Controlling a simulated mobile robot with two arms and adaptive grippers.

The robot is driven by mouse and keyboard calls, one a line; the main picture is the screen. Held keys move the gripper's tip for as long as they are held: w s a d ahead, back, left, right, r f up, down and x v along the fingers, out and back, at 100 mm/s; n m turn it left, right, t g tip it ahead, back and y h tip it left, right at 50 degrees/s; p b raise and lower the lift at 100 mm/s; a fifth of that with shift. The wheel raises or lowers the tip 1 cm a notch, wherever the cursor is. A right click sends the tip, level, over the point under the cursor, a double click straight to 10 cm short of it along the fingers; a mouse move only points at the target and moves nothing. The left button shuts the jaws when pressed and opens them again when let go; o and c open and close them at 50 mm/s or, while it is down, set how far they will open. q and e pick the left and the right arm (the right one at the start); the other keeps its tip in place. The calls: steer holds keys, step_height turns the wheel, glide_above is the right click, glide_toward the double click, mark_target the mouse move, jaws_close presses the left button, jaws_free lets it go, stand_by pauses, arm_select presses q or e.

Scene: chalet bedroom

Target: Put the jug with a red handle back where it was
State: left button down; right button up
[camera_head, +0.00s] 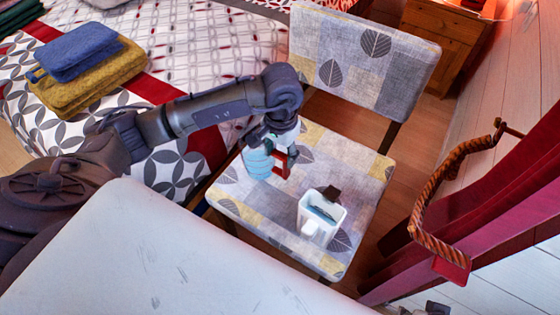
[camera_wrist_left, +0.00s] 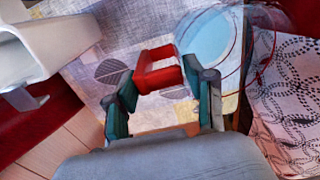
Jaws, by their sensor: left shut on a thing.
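The jug with a red handle (camera_head: 258,162) has a clear body with light blue in it. It is over the patterned chair seat (camera_head: 235,205), near its left back part. I cannot tell whether its base touches the seat. My left gripper (camera_head: 281,152) is shut on its red handle (camera_head: 281,166). In the left wrist view the red handle (camera_wrist_left: 158,80) sits between the two fingers of my left gripper (camera_wrist_left: 163,92), with the jug's round body (camera_wrist_left: 212,42) behind it.
A white jug (camera_head: 320,213) with a dark part on its rim stands on the seat to the right. The chair backrest (camera_head: 365,60) rises behind. A bed with folded blue and yellow towels (camera_head: 85,70) is left. A red post with a rope rail (camera_head: 430,225) is right.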

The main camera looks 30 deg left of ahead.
arm_select(q)
step_height(320, 180, down, 4)
steer(key=shift+r+b, duration=0.25)
steer(key=shift+b, duration=0.05)
steer(key=shift+f, duration=0.15)
arm_select(e)
steer(key=shift+v, duration=1.15)
steer(key=shift+d+f, duration=0.1)
arm_select(q)
steer(key=shift+f+b, duration=0.25)
steer(key=shift+b, duration=0.05)
steer(key=shift+c, duration=2)
jaws_free()
steer(key=shift+r, duration=0.1)
steer(key=shift+r, duration=0.1)
